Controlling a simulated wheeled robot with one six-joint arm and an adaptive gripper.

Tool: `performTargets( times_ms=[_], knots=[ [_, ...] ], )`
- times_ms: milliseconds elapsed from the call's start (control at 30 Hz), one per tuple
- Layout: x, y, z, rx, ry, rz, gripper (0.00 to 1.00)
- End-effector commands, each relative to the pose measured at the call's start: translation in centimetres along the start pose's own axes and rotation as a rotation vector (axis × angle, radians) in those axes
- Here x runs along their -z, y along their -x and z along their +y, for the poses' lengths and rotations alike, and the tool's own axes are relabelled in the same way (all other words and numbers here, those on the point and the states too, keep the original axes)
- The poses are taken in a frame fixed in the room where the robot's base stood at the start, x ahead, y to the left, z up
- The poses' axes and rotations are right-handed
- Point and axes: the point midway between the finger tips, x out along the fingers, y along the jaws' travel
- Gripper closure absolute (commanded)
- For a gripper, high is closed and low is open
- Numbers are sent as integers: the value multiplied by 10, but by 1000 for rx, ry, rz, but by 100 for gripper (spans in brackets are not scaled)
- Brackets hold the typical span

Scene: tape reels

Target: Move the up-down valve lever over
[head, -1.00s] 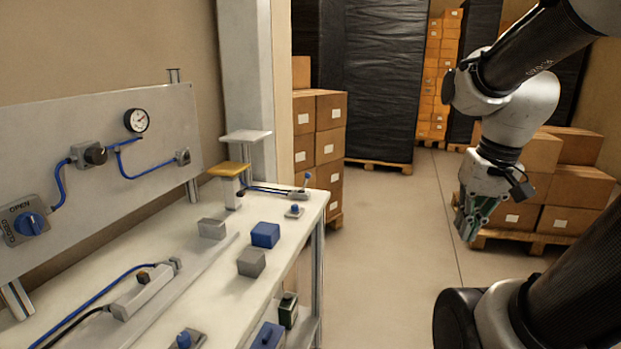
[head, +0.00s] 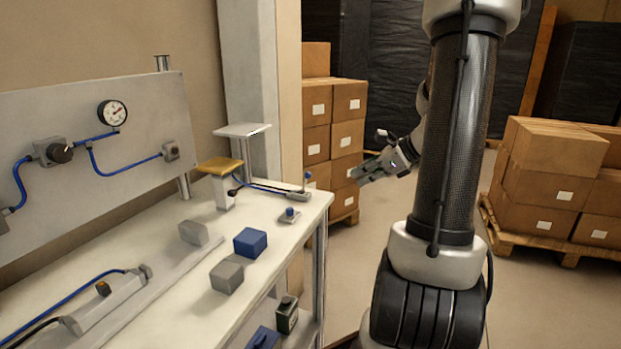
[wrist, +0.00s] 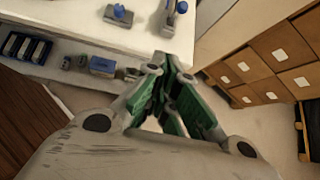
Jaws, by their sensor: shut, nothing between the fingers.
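The likely valve lever (head: 306,183) is a short upright stick with a blue tip on a grey body at the far right end of the bench. A blue hose or cable runs to that body. In the wrist view the blue-tipped lever (wrist: 182,7) shows at the top edge. My gripper (head: 361,176) is right of the bench end, apart from the lever, with its fingers pointing left towards it. In the wrist view my gripper (wrist: 172,62) has its green-padded fingers shut and empty.
A small plate with a blue knob (head: 290,214) sits near the lever. A blue block (head: 250,241), grey blocks and a yellow-topped stand (head: 220,166) are on the bench (head: 190,285). A gauge panel (head: 90,110) stands behind. Stacked boxes (head: 348,102) are beyond the bench end.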

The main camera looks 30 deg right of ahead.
Motion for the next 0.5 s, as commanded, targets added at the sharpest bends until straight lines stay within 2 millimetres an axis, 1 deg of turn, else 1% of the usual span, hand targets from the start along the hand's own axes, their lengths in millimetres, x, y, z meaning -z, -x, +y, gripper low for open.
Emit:
performTargets(
  times_ms=[100,200,333,500],
  knots=[
    [-8,-2,-5,23,-96,-28,100],
    [-10,-2,-6,27,-151,-35,100],
    [-10,-2,-6,25,-190,-35,100],
    [-10,-2,-6,25,-199,-35,100]
  ],
)
